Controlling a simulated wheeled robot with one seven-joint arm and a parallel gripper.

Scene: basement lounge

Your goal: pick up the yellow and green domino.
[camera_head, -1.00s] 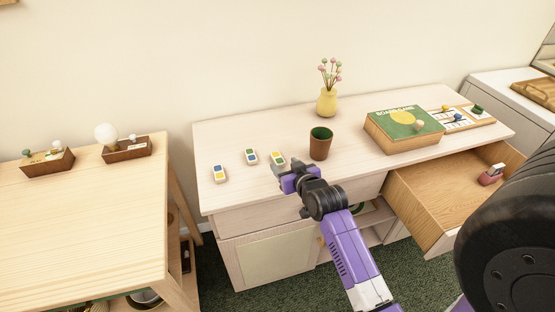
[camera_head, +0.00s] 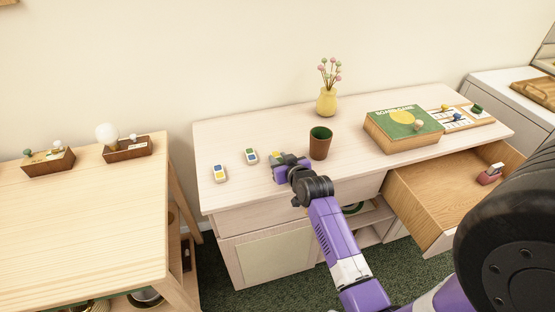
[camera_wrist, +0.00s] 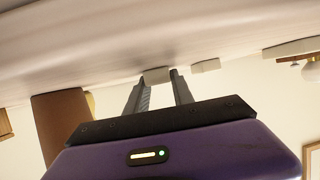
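The yellow and green domino (camera_head: 276,156) lies on the pale wooden cabinet top, largely hidden behind my gripper in the head view. My gripper (camera_head: 283,161) is low over the cabinet top at this domino. In the wrist view, which appears upside down, my gripper (camera_wrist: 158,84) has its fingers apart. A pale domino block (camera_wrist: 155,76) shows at the fingertips, roughly between them. Its coloured face is not visible there, and I cannot tell whether a finger touches it.
A green-and-blue domino (camera_head: 251,156) and a blue-and-yellow domino (camera_head: 219,173) lie to the left. A brown cup (camera_head: 320,144) stands close on the right. A yellow vase (camera_head: 327,101) and a board game box (camera_head: 404,128) are farther off. The drawer (camera_head: 440,200) is open at right.

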